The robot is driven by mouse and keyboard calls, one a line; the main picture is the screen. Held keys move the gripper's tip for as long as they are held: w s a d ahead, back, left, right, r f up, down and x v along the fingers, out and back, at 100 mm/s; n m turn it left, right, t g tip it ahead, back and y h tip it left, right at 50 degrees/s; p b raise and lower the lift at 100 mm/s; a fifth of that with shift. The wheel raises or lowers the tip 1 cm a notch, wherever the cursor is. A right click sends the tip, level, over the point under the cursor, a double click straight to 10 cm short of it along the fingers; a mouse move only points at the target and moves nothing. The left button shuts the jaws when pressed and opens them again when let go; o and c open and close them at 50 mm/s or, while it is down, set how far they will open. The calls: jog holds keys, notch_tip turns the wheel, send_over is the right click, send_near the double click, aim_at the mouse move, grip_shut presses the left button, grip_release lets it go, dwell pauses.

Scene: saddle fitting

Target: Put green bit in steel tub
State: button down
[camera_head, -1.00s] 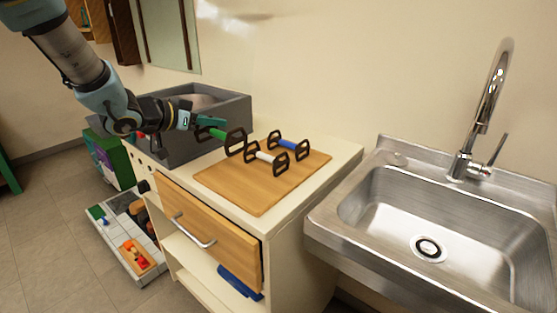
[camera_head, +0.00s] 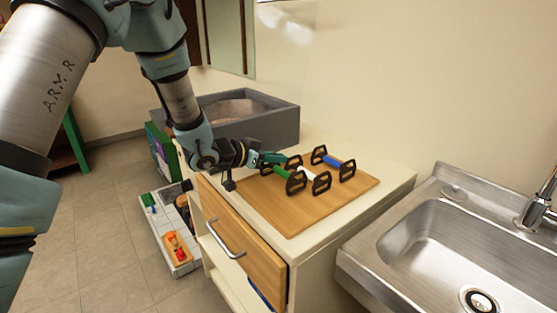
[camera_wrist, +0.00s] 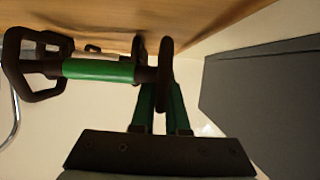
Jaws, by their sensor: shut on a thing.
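The green bit (camera_head: 284,173) has a green bar with a black loop at each end. My gripper (camera_head: 270,159) is shut on one black end loop, and the bit hangs at or just above the wooden board; I cannot tell whether it touches. In the wrist view, the teal fingers (camera_wrist: 163,90) close on the loop, and the green bar (camera_wrist: 98,70) reaches left to the other loop. The steel tub (camera_head: 410,262) is the sink at the right, empty, with a drain; its right part is cut off. The bit is well left of it.
A white bit (camera_head: 310,175) and a blue bit (camera_head: 334,163) stand on the wooden board (camera_head: 290,220), close to the green one. A grey open box (camera_head: 285,128) is behind. The cabinet drawer (camera_head: 250,245) is below. A faucet (camera_head: 537,212) stands at the tub's far right.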

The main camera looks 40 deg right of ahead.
jog(key=shift+f, duration=0.4)
jog(key=shift+f, duration=0.1)
jog(key=c, duration=1.2)
grip_release()
jog(key=b+v, duration=0.1)
jog(key=v, duration=1.1)
jog(key=shift+a+b, duration=0.1)
jog(key=shift+b, duration=0.25)
